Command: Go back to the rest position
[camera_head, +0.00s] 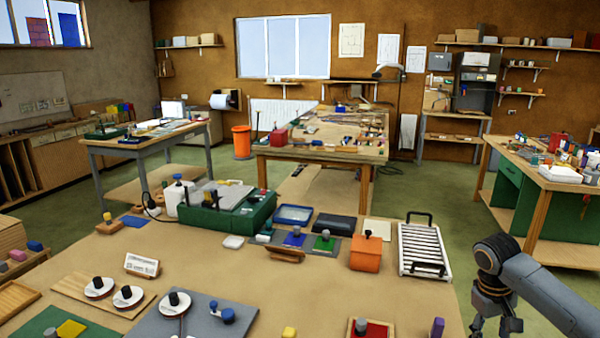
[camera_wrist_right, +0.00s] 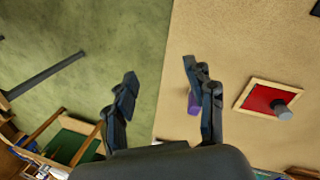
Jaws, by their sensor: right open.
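My right gripper (camera_head: 495,325) hangs at the right edge of the near bench (camera_head: 330,265) in the head view, with its arm coming in from the right. In the right wrist view the right gripper (camera_wrist_right: 160,90) has its two fingers spread wide, with nothing between them. One finger is over the green floor and the other over the bench top. A purple block (camera_wrist_right: 194,103) on the bench is partly hidden behind that finger; it also shows in the head view (camera_head: 437,327). My left gripper is in neither view.
A wood-framed red tray (camera_head: 372,329) with a grey-knobbed piece lies near the bench's front. A white slatted rack (camera_head: 424,250) and an orange box (camera_head: 366,252) stand farther back. Green floor (camera_head: 455,215) is open to the right, before the green-sided workbench (camera_head: 530,212).

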